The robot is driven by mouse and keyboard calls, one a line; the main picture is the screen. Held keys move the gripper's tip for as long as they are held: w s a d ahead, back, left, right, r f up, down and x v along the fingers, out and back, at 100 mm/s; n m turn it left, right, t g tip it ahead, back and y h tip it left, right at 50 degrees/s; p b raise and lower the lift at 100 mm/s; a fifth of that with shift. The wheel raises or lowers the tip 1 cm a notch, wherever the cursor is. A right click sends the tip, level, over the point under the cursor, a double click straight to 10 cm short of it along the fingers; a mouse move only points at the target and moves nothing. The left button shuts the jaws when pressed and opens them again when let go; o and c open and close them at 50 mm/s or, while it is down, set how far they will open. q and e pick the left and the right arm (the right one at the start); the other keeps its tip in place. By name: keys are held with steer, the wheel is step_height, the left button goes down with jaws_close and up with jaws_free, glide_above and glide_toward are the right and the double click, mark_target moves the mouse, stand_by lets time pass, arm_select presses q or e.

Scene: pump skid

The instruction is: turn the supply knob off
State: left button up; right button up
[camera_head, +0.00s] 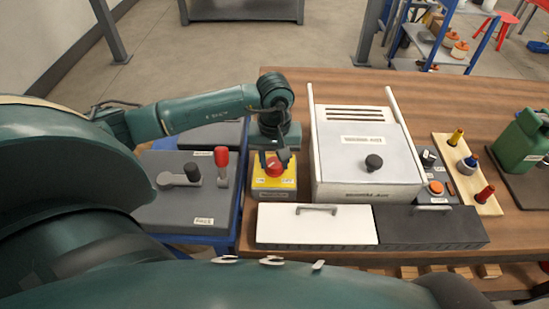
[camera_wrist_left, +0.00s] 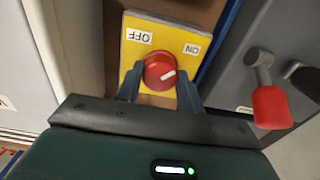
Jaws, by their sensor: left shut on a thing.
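The supply knob is a round red knob (camera_head: 275,167) with a white pointer mark, set on a yellow panel box (camera_head: 272,194). In the left wrist view the knob (camera_wrist_left: 158,71) sits between an OFF label (camera_wrist_left: 139,36) and an ON label (camera_wrist_left: 192,49) on the yellow panel (camera_wrist_left: 166,32). Its white mark points right and slightly up, more toward the ON side. My left gripper (camera_head: 272,160) reaches down over the box. In the wrist view its two fingers (camera_wrist_left: 160,80) are shut on the knob, one on each side. My right gripper is not in view.
A grey-white cabinet (camera_head: 365,160) stands close right of the box. A white drawer (camera_head: 316,226) and a black one (camera_head: 430,229) lie in front. A grey panel with a red-handled lever (camera_head: 221,158) is to the left. A green canister (camera_head: 522,140) stands far right.

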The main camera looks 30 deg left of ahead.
arm_select(q)
steer(key=shift+n, duration=0.3)
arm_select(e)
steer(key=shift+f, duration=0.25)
arm_select(q)
steer(key=shift+f+n+b, duration=0.1)
steer(key=shift+n+b, duration=0.5)
steer(key=shift+b, duration=0.15)
steer(key=n+b, duration=0.2)
steer(key=n, duration=0.1)
steer(key=n+b, duration=0.2)
steer(key=n, duration=0.1)
steer(key=n+b, duration=0.2)
steer(key=n, duration=0.2)
steer(key=shift+n, duration=0.4)
steer(key=shift+n+b, duration=0.45)
steer(key=shift+n, duration=0.75)
steer(key=shift+n+b, duration=0.4)
steer(key=shift+n, duration=0.9)
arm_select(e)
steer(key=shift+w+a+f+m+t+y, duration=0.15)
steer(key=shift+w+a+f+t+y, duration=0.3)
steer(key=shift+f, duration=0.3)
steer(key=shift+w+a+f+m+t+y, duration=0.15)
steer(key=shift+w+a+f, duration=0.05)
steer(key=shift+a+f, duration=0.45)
arm_select(q)
steer(key=shift+n, duration=0.3)
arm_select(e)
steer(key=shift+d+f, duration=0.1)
